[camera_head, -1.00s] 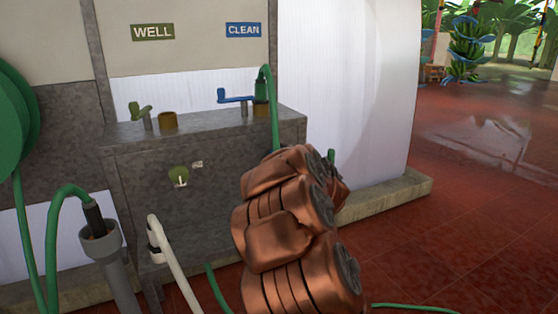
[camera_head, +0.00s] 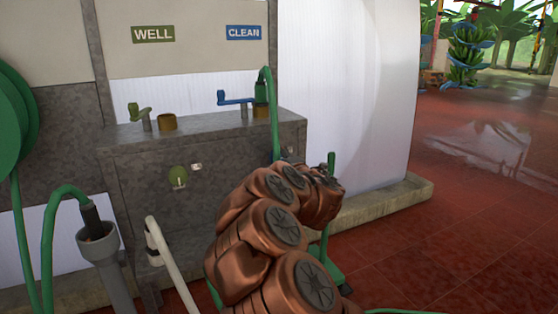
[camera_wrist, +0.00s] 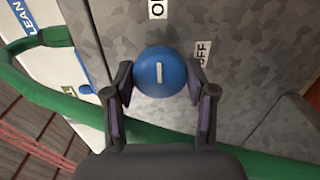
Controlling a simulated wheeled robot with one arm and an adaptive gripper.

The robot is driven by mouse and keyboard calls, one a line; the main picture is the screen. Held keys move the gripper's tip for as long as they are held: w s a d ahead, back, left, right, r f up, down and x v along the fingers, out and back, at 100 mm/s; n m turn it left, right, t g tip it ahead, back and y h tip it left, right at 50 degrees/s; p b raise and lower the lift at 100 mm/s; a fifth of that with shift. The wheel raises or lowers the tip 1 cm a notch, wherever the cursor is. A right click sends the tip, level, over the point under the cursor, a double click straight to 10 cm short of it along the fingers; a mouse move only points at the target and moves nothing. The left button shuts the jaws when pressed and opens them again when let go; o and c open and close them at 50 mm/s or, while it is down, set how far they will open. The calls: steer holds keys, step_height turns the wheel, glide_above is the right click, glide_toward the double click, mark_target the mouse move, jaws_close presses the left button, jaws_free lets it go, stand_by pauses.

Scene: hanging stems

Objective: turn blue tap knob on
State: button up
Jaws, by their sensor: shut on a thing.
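The blue tap knob (camera_wrist: 160,72) shows in the wrist view as a round knob with a white line mark on the grey tank's face. The white line points towards the ON label (camera_wrist: 157,8), which is partly cut off; the OFF label (camera_wrist: 202,54) is to the right. My gripper (camera_wrist: 160,88) has its two fingers on either side of the knob, shut on it. In the head view the knob and gripper are hidden behind my copper-coloured arm.
The grey tank (camera_head: 130,165) carries a green knob (camera_head: 178,175), a green tap (camera_head: 140,114) and a blue tap lever (camera_head: 236,98). A green hose (camera_head: 272,110) runs down beside my arm and crosses below the gripper in the wrist view. A white-handled pole (camera_head: 170,265) stands at left.

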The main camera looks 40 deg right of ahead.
steer(key=o, duration=1.2)
steer(key=shift+c, duration=0.2)
steer(key=shift+s, duration=0.1)
steer(key=v, duration=1.1)
steer(key=shift+s+a, duration=0.2)
steer(key=shift+s, duration=0.15)
